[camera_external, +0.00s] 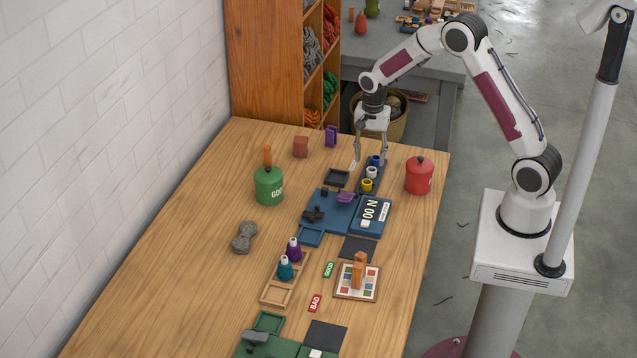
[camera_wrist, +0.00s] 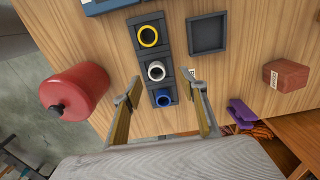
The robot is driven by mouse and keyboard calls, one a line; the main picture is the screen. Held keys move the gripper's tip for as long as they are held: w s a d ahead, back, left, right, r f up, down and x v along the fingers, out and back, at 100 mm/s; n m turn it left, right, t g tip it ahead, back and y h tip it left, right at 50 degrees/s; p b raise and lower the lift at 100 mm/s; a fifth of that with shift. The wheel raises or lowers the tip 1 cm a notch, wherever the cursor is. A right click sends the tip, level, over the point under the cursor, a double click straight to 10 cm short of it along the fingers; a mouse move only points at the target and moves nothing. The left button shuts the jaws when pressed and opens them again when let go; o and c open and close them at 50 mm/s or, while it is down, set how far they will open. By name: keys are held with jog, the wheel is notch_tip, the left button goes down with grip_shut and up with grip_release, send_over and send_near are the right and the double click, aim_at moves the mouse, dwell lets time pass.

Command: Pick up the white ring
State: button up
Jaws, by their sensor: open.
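The white ring (camera_external: 372,172) sits on a dark rack between a yellow ring (camera_external: 367,185) and a blue ring (camera_external: 376,161). In the wrist view the white ring (camera_wrist: 156,71) is the middle one of the three, with the yellow ring (camera_wrist: 148,36) above it and the blue ring (camera_wrist: 163,97) below it. My gripper (camera_external: 370,161) is open and empty, pointing down over the blue end of the rack. In the wrist view its fingertips (camera_wrist: 163,86) lie on either side of the rack, near the white and blue rings. I cannot tell the exact height.
A red canister (camera_external: 419,175) stands right of the rack. A dark square tray (camera_external: 337,178) lies left of it, and a blue scale-like device (camera_external: 370,215) in front. A reddish block (camera_external: 301,147) and a purple piece (camera_external: 331,136) stand at the back.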

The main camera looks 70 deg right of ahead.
aim_at(371, 173)
jog(key=f, duration=0.3)
jog(key=shift+s+d+f, duration=0.15)
jog(key=shift+s+f, duration=0.1)
jog(key=shift+s, duration=0.1)
jog(key=shift+f, duration=0.7)
jog(key=c, duration=0.8)
